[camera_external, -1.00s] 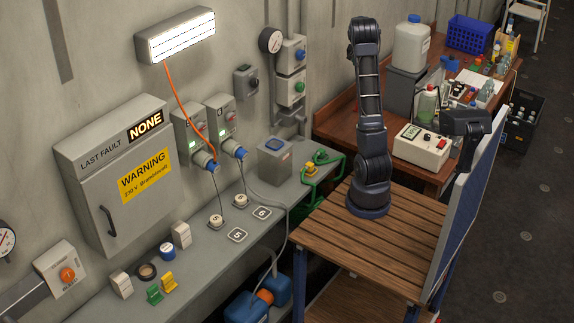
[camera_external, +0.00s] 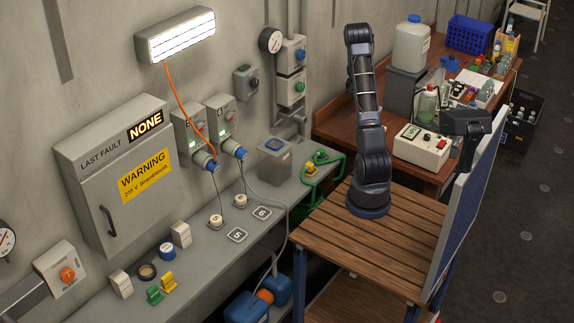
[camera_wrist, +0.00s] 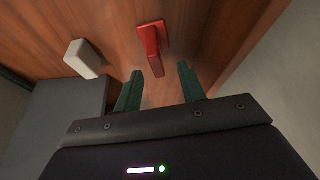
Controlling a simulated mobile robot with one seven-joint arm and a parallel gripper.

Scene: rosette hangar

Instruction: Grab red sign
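In the wrist view a red sign (camera_wrist: 150,42) stands on the brown wooden bench top (camera_wrist: 120,25), just beyond my gripper's fingertips. It looks like a small upright plate with a foot on the near side. My gripper (camera_wrist: 160,71) is open, with its two green fingers apart and nothing between them. The sign's near end lies roughly in line with the gap between the fingers. In the external view my arm hides my gripper, and I cannot make out the red sign there.
A white block (camera_wrist: 84,58) stands left of the sign. A grey box (camera_wrist: 58,125) is close on the left, and a pale wall (camera_wrist: 285,75) is on the right. In the external view the bench also carries a white canister (camera_external: 411,45) and a control box (camera_external: 420,146).

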